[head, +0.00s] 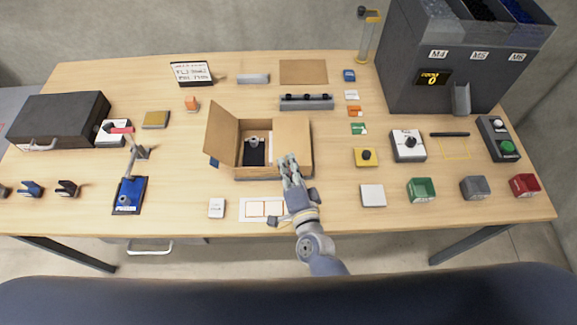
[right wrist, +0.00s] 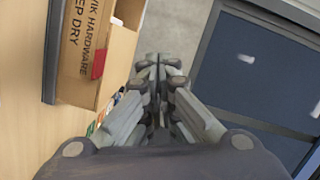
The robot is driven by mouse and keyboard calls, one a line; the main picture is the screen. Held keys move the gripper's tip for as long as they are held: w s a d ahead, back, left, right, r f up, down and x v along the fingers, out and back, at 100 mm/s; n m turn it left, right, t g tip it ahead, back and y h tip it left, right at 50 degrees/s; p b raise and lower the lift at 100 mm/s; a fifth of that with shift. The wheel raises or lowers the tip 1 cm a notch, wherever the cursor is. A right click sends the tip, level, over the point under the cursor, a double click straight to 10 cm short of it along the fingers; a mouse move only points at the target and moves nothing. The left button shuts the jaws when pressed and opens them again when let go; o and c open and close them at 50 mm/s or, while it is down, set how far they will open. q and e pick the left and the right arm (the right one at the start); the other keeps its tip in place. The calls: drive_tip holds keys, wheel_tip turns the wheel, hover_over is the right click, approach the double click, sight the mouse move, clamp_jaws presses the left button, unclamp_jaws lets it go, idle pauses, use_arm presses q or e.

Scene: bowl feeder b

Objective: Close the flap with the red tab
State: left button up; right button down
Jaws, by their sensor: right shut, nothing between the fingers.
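An open cardboard box (head: 262,176) stands near the front middle of the table. Its left flap (head: 222,131) stands out to the left, with a blue tab (head: 214,162) at its edge. The right flap (head: 292,138) appears to lie flat or nearly flat across the right half. A red tab (right wrist: 98,63) shows in the right wrist view at the edge of the printed cardboard; it is hidden in the head view. My right gripper (head: 289,160) is shut and empty, over the front of the right flap; I cannot tell whether it touches. My left gripper is out of view.
A dark item with a metal part lies inside the box. A white card (head: 250,210) lies in front of it. A grey rack (head: 306,102) stands behind it, and a yellow block (head: 365,157) sits to the right.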

drive_tip(key=s+r+b, duration=0.2)
drive_tip(key=s+r, duration=0.1)
drive_tip(key=s, duration=0.6)
drive_tip(key=shift+s+b, duration=0.4)
